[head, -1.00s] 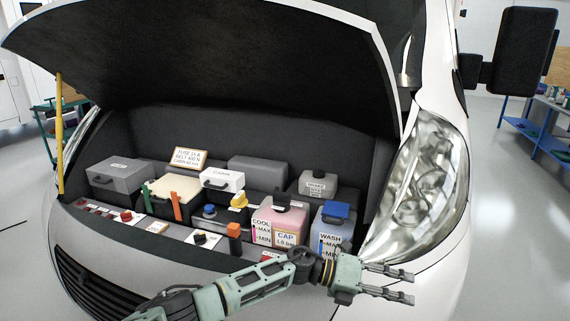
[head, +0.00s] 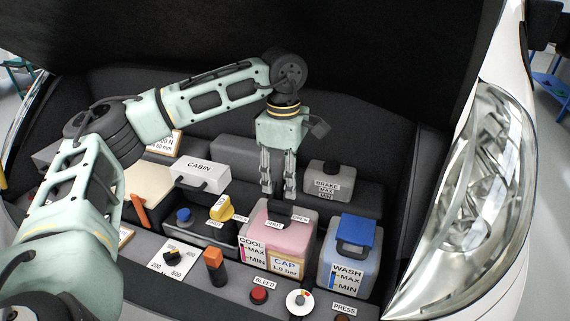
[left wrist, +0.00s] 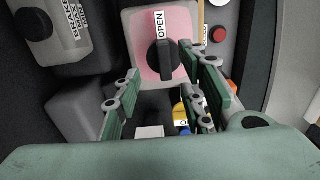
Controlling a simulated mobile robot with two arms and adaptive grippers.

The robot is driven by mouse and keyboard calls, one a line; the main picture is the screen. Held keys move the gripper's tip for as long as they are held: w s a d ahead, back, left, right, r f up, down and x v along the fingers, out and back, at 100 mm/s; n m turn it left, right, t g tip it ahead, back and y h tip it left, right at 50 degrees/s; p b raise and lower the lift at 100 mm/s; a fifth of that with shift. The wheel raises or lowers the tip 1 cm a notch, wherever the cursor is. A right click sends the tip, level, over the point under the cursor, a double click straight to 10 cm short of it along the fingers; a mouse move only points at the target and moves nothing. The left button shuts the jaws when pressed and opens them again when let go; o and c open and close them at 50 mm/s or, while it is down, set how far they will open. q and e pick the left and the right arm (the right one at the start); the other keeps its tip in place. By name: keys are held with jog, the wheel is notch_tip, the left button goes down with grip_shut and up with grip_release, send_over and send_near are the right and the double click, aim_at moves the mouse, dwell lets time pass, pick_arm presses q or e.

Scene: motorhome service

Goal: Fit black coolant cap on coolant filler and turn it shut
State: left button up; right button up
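The coolant tank (head: 303,247) is a pink and grey box with a "COOL" label at the front of the engine bay. The black coolant cap (head: 283,209) is on its top, between the "SHUT" and "OPEN" labels. In the left wrist view the cap (left wrist: 158,60) shows as a dark disc with a raised bar beside the "OPEN" label; the filler under it is hidden. My left gripper (head: 278,193) points down just above and behind the cap. Its fingers (left wrist: 166,92) are apart with nothing held between them. My right gripper is not in view.
The washer tank (head: 346,262) with its blue lid stands to the right, the brake reservoir (head: 328,184) behind. A yellow part (head: 221,208) and the cabin box (head: 201,174) are to the left. The raised hood (head: 400,50) hangs overhead. A red bleed button (head: 260,294) is in front.

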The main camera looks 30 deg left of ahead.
aim_at(284, 203)
pick_arm(q)
jog(key=f, duration=0.2)
jog(key=f+p, duration=0.1)
jog(key=f, duration=0.1)
jog(key=f+p, duration=0.1)
jog(key=f, duration=0.1)
jog(key=shift+s+d, duration=0.15)
jog(key=shift+s, duration=0.2)
jog(key=shift+w+f, duration=0.1)
jog(key=shift+f, duration=0.4)
jog(key=shift+d, duration=0.1)
jog(key=c, duration=0.6)
grip_shut()
jog(key=shift+c, duration=0.2)
grip_release()
grip_shut()
